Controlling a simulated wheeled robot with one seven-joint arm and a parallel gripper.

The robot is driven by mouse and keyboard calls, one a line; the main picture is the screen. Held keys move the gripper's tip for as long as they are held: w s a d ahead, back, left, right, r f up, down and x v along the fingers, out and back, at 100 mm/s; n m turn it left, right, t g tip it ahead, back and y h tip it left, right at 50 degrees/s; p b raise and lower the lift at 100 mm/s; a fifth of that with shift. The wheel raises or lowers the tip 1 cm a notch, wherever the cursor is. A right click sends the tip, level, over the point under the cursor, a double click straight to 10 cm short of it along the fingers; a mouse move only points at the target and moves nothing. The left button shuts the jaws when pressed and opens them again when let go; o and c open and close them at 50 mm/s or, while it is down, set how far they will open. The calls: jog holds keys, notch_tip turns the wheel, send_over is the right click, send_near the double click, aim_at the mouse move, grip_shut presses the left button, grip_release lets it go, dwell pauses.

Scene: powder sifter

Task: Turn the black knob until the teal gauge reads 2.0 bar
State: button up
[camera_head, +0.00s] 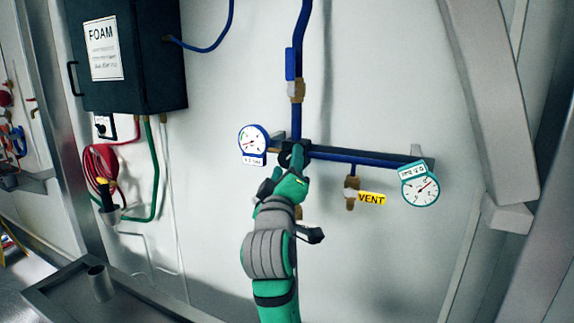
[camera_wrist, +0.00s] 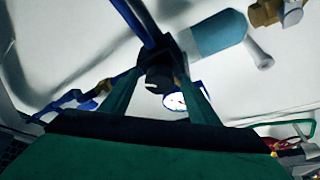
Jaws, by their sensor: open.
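The black knob (camera_head: 287,155) sits on the blue pipe between the two gauges, partly hidden by my gripper (camera_head: 293,166). In the wrist view, the knob (camera_wrist: 158,79) with a pale mark lies between the two green fingers of my gripper (camera_wrist: 160,72). The fingers are open, one on each side of it; I cannot tell whether they touch it.
A blue-rimmed gauge (camera_head: 253,140) stands just left of the knob. A brass fitting with a yellow VENT tag (camera_head: 371,198) hangs below the pipe. A dark FOAM box (camera_head: 148,60) is at upper left, and a grey beam (camera_head: 487,90) slants down at the right.

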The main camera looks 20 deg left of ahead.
jog(key=shift+w, duration=0.25)
jog(key=c, duration=1)
jog(key=shift+a, duration=0.1)
jog(key=shift+c, duration=0.2)
